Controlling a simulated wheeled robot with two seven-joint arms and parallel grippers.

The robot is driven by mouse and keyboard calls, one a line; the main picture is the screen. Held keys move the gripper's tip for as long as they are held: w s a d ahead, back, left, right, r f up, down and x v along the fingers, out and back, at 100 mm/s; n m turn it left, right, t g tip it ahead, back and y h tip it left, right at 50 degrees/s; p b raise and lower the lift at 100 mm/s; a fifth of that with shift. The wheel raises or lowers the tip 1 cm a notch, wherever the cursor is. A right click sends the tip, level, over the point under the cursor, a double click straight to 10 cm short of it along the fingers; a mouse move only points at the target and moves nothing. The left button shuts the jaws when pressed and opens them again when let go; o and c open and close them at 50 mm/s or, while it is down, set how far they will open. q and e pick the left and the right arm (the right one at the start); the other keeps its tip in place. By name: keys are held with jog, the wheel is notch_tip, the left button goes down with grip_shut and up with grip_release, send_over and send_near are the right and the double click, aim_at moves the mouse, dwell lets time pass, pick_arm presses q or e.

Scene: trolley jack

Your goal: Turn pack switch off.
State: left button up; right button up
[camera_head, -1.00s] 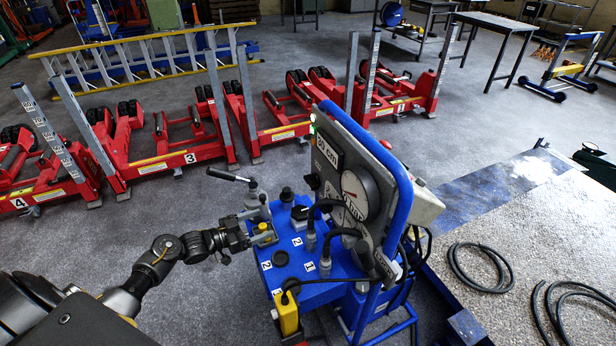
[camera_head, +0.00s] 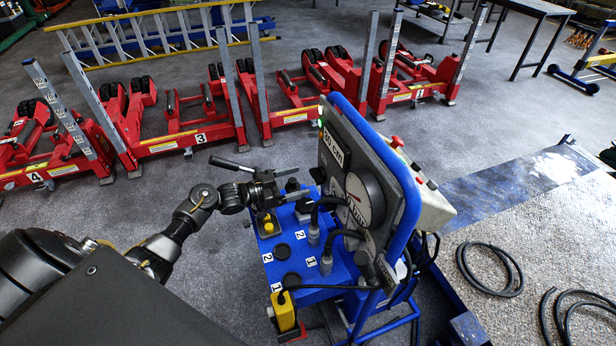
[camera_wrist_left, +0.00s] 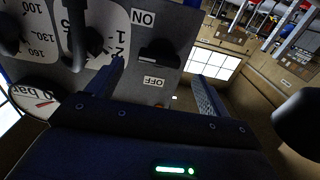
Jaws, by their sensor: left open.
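The pack switch is a black knob (camera_wrist_left: 158,53) on the grey panel (camera_wrist_left: 182,22) of the blue trolley. In the left wrist view its ON label (camera_wrist_left: 144,17) is above it and its OFF label (camera_wrist_left: 153,83) below, both upside down. I cannot tell which label it points to. My left gripper (camera_head: 299,182) is open beside the panel's left edge in the head view. In the left wrist view its fingers (camera_wrist_left: 157,70) are spread with the knob between and beyond them. I see no contact. My right gripper is out of view.
The blue trolley (camera_head: 316,269) carries a round gauge (camera_head: 364,199), black hoses and a yellow box (camera_head: 283,313). A black-handled lever (camera_head: 226,163) stands close behind my left gripper. Red jacks (camera_head: 180,141) stand further back. Grey floor is open to the trolley's left.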

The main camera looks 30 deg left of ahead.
aim_at(318, 176)
pick_arm(q)
jog(key=shift+x, duration=2)
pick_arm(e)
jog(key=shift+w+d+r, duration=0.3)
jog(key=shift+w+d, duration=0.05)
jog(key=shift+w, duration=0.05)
pick_arm(q)
jog(key=shift+c, duration=0.3)
jog(key=c, duration=0.9)
jog(key=shift+c, duration=0.2)
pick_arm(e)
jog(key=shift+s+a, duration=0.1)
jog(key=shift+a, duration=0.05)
